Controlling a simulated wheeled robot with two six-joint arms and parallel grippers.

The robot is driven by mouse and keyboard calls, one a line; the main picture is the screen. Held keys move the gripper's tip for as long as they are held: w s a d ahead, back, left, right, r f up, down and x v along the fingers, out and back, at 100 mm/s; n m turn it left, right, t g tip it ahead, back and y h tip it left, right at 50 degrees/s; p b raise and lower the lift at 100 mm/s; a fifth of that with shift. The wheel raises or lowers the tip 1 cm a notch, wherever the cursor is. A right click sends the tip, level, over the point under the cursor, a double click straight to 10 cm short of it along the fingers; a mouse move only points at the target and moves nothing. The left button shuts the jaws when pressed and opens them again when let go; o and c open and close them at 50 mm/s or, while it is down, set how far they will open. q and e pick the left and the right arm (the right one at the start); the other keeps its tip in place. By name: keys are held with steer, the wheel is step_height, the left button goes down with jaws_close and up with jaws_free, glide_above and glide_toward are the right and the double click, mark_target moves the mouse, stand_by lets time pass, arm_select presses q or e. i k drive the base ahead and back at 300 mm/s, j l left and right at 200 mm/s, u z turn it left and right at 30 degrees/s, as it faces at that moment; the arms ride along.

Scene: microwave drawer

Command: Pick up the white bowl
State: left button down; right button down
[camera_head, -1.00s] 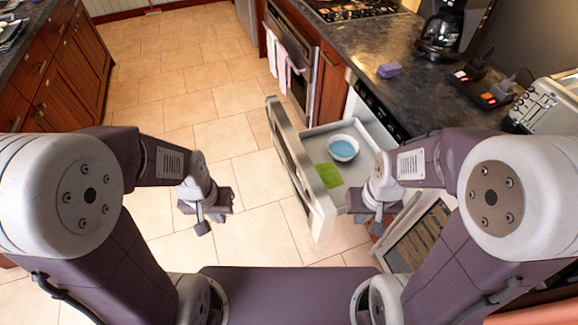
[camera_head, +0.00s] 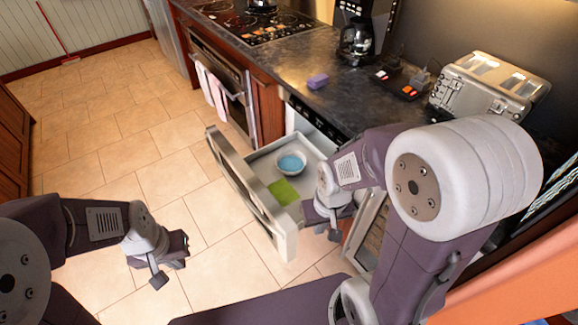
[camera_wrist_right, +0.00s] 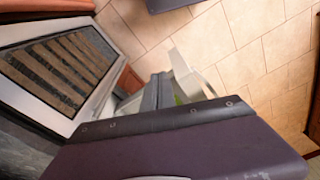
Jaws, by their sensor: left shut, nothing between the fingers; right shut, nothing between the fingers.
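The white bowl (camera_head: 291,164) with a blue inside sits upright in the open drawer (camera_head: 257,168), toward its back, in the head view. A flat green item (camera_head: 284,192) lies in the drawer in front of the bowl. My right gripper (camera_head: 334,226) is shut and empty, just right of the drawer and nearer to me than the bowl. In the right wrist view its fingers (camera_wrist_right: 158,92) are together and the bowl does not show. My left gripper (camera_head: 161,268) is shut and empty above the floor, left of the drawer.
The tall drawer front (camera_head: 250,195) stands between the floor and the drawer's inside. The dark counter (camera_head: 330,95) holds a purple block (camera_head: 318,81), a coffee maker (camera_head: 358,38) and a toaster (camera_head: 489,86). Towels (camera_head: 212,92) hang on the oven. The tiled floor at left is clear.

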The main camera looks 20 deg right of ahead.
mark_target(288, 161)
steer(key=i+j+z, duration=0.85)
steer(key=j, duration=0.3)
steer(key=i+j+z, duration=0.2)
steer(key=j, duration=0.2)
steer(key=i+j+z, duration=0.2)
steer(key=j, duration=0.15)
steer(key=j+z, duration=0.2)
steer(key=j, duration=0.2)
